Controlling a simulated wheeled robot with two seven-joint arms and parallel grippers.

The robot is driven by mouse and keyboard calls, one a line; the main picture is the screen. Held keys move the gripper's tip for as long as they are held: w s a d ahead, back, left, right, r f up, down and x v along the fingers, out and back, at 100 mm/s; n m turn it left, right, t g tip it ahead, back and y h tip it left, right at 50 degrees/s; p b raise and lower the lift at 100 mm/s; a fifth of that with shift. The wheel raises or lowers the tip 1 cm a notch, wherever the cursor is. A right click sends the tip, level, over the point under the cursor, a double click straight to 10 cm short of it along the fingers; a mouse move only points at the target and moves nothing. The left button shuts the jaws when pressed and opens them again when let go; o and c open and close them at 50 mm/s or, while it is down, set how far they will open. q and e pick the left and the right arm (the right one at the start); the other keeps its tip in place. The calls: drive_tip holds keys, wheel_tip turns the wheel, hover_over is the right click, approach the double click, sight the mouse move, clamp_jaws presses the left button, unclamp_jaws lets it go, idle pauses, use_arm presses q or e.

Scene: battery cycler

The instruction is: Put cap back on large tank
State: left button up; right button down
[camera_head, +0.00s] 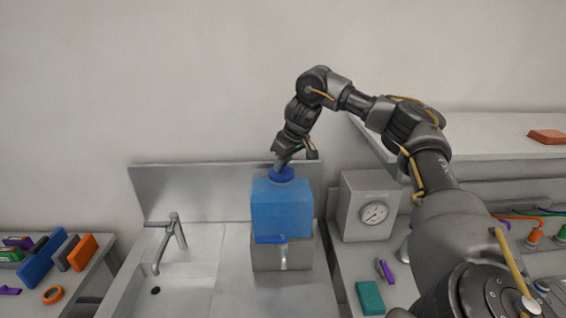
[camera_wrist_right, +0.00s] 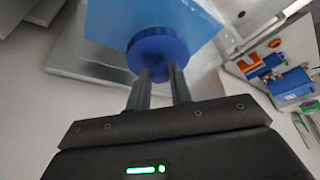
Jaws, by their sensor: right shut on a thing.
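The large tank (camera_head: 282,208) is a translucent blue box standing on a grey block (camera_head: 283,258) on the steel counter. It also shows in the right wrist view (camera_wrist_right: 105,15). The dark blue round cap (camera_head: 282,174) is at the tank's top; it also shows in the right wrist view (camera_wrist_right: 158,47). My right gripper (camera_head: 279,160) is above the tank and shut on the cap, with its fingertips at the cap. I cannot tell whether the cap is seated on the neck or just above it. My left gripper does not show.
A sink with a faucet (camera_head: 170,243) lies left of the tank. A grey box with a round gauge (camera_head: 374,213) stands to its right. A green block (camera_head: 370,297) lies at the front right. Several coloured items, including an orange tape roll (camera_head: 53,294), lie on the left table.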

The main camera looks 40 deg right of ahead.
drive_tip(key=c, duration=0.7)
unclamp_jaws()
drive_tip(key=shift+r, duration=0.1)
drive_tip(key=shift+r, duration=3.4)
clamp_jaws()
drive_tip(key=shift+f, duration=0.1)
